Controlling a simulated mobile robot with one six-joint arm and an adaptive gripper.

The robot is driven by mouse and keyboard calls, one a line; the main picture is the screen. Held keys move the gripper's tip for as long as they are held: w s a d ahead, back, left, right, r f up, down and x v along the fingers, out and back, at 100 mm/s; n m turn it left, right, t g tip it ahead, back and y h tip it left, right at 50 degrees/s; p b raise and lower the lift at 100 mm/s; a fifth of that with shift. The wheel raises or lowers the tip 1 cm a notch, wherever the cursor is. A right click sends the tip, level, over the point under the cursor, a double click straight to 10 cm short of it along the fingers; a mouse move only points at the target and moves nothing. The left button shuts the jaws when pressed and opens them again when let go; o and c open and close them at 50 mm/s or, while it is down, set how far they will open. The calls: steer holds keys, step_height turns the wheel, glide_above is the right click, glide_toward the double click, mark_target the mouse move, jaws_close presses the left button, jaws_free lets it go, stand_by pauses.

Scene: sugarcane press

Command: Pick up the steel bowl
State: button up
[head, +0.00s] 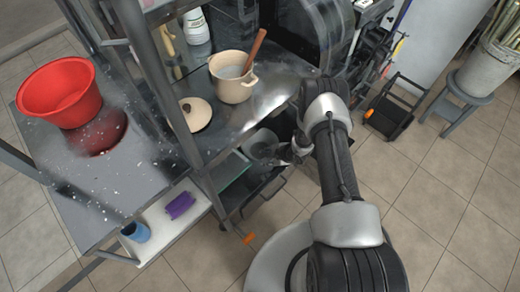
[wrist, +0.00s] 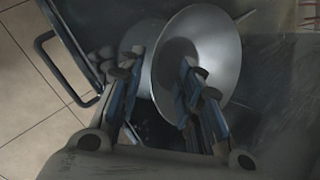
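The steel bowl (wrist: 208,45) shows large in the wrist view, tilted, with its round grey inside towards the camera. A second rounded grey surface (wrist: 140,32) lies just behind its left edge; I cannot tell whether it belongs to the same bowl. In the head view the steel bowl (head: 261,141) is partly hidden, on the low level beneath the metal counter. My gripper (wrist: 162,66) is open, its fingers apart. The right finger overlaps the bowl's face and the left finger is beyond its left edge. In the head view my gripper (head: 285,154) is beside the bowl; contact is unclear.
The counter (head: 278,88) above holds a cream pot (head: 232,83) with a wooden handle and a round lid (head: 196,113). A red basin (head: 60,92) stands on the left table. A dark handle (wrist: 62,75) is left of the gripper.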

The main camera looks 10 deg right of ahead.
steer(key=b+x, duration=0.1)
steer(key=x, duration=0.1)
steer(key=b+x, duration=0.1)
steer(key=x, duration=0.1)
steer(key=shift+a+f+b, duration=0.2)
steer(key=shift+f+b, duration=0.15)
steer(key=shift+f, duration=0.05)
steer(key=shift+w+a+f, duration=0.1)
steer(key=shift+w+f, duration=0.05)
steer(key=shift+f, duration=0.05)
jaws_close()
